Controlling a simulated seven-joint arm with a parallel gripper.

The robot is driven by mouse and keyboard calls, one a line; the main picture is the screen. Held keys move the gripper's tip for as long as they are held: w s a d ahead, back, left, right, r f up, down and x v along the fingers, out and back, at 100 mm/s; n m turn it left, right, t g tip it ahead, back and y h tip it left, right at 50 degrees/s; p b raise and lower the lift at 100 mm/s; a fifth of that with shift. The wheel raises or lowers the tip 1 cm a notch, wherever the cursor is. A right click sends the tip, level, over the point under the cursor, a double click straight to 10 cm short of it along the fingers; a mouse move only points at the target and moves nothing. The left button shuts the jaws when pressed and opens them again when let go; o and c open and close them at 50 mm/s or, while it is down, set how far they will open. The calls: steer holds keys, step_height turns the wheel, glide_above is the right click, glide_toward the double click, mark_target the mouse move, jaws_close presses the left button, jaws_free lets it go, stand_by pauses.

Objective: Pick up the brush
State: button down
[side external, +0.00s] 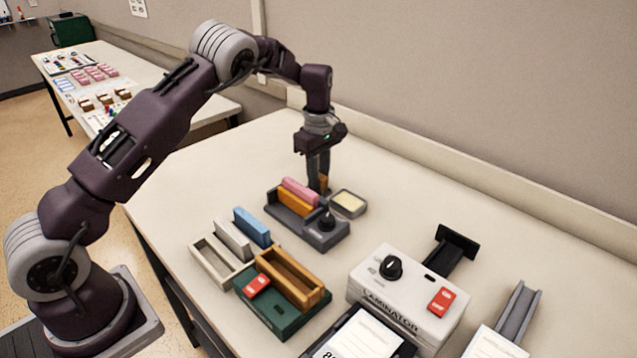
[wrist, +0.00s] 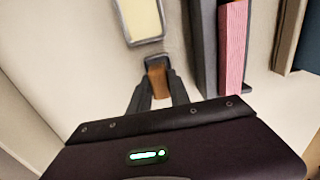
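My gripper (side external: 319,183) points down over the table, just behind the dark grey holder and left of the small cream-topped dish. In the wrist view my gripper (wrist: 159,84) has its two dark fingers close together around a brown piece, which looks like the brush (wrist: 159,82). The brown piece fills the space between the fingers, with no gap visible. In the side view a small brown part of the brush (side external: 323,182) shows at the fingertips. Its lower end is hard to make out, and I cannot tell whether it touches the table.
The cream-topped dish (side external: 349,203) is close by, as is the grey holder (side external: 318,238) with pink (side external: 300,190) and orange (side external: 294,203) blocks. A light tray (side external: 212,263), green base (side external: 270,318) and white laminator (side external: 405,310) stand nearer. The table behind and right is clear.

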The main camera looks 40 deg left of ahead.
step_height(320, 180, up, 10)
steer(key=shift+r, duration=0.1)
steer(key=c, duration=1.8)
jaws_free()
jaws_close()
